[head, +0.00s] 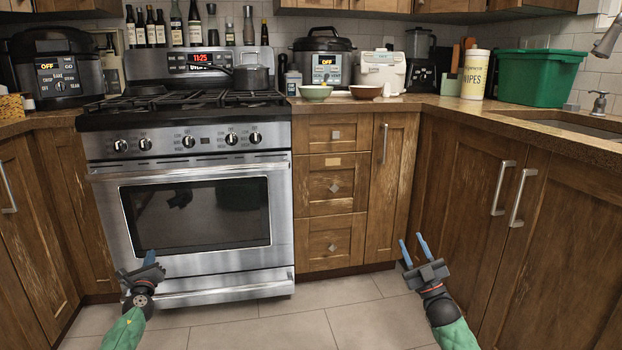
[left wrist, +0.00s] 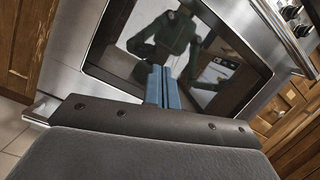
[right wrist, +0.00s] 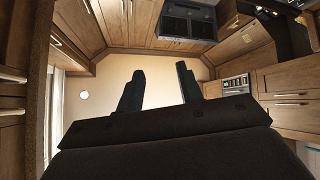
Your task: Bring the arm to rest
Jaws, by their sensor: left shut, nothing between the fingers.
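My left gripper (head: 150,260) is low in front of the oven door, at the lower left of the head view. Its blue fingers (left wrist: 162,87) are together with nothing between them in the left wrist view. My right gripper (head: 412,248) is at the lower right of the head view, in front of the cabinets. Its two fingers (right wrist: 160,88) stand apart with nothing between them in the right wrist view, which looks up toward the ceiling. Both grippers appear clear of the furniture.
The stainless oven (head: 195,215) stands shut at the left, with a pot (head: 251,78) on its stove. Worn wooden drawers (head: 331,187) and cabinet doors (head: 490,200) are shut. The tiled floor (head: 330,310) is clear.

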